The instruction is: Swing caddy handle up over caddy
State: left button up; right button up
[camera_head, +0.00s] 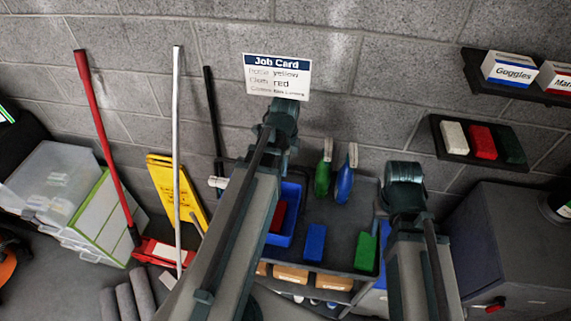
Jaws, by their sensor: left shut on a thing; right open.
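The caddy is a blue open bin (291,232) on the grey cart top, partly covered by my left arm. A red block (278,216) lies in it. My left gripper (284,108) is high, above and beyond the caddy in the picture, just below the job card. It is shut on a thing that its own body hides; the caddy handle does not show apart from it. My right gripper (405,172) is open and empty at the cart's right edge, well apart from the caddy. Its fingertips are hard to make out.
The cart (338,222) also holds a green bottle (323,178), a blue bottle (346,182), a blue block (315,243) and a green block (366,252). A job card (277,77) is on the wall. A yellow sign (172,190) and poles stand left; a grey cabinet (510,245) stands right.

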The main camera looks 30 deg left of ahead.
pick_arm(q)
jog(key=shift+s+d+r, duration=0.2)
jog(key=shift+s, duration=0.45)
jog(key=shift+s+d+r, duration=0.15)
jog(key=shift+s, duration=0.6)
jog(key=shift+s+d+p, duration=0.2)
jog(key=shift+s+d, duration=0.05)
jog(key=shift+s, duration=0.5)
jog(key=shift+s+d+p, duration=0.15)
jog(key=shift+s+d, duration=0.05)
jog(key=shift+s, duration=0.5)
jog(key=o, duration=0.7)
jog(key=shift+r, duration=0.1)
notch_tip(320, 180, up, 7)
jog(key=p, duration=0.7)
